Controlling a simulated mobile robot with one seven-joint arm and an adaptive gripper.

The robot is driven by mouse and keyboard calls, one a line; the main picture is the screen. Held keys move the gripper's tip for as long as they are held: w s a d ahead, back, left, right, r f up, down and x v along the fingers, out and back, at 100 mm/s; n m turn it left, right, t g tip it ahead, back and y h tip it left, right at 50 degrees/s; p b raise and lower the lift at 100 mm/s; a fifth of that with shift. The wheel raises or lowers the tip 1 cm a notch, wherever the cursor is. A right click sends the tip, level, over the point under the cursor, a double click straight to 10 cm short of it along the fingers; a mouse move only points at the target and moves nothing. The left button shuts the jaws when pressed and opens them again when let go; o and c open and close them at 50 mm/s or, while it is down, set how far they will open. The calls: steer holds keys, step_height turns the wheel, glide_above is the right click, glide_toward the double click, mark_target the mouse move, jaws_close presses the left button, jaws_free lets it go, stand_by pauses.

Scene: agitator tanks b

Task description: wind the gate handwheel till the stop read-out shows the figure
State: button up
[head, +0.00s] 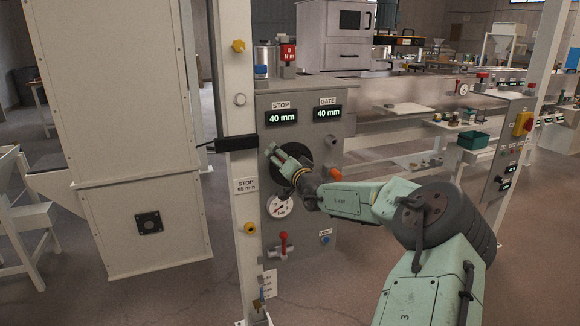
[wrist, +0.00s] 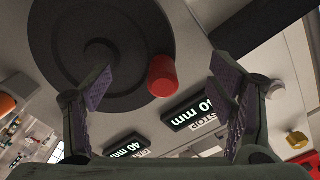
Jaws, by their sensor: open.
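The gate handwheel (head: 292,148) is a dark disc on the grey panel, partly hidden by my gripper (head: 277,158) in the head view. In the wrist view the wheel (wrist: 110,35) fills the upper left, with a red knob (wrist: 161,75) near its rim. The knob appears between my open fingers (wrist: 163,85); I see no contact with it. The stop read-out (head: 282,117) shows 40 mm, and the gate read-out (head: 327,113) also shows 40 mm. A tag on the post (head: 246,186) reads STOP, seemingly 55 mm.
A black clamp (head: 237,143) sits on the post left of the panel. A tall beige cabinet (head: 115,120) stands further left.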

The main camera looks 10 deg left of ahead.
steer(key=shift+o, duration=0.3)
steer(key=b+v, duration=0.2)
steer(key=v, duration=0.4)
stand_by(0.4)
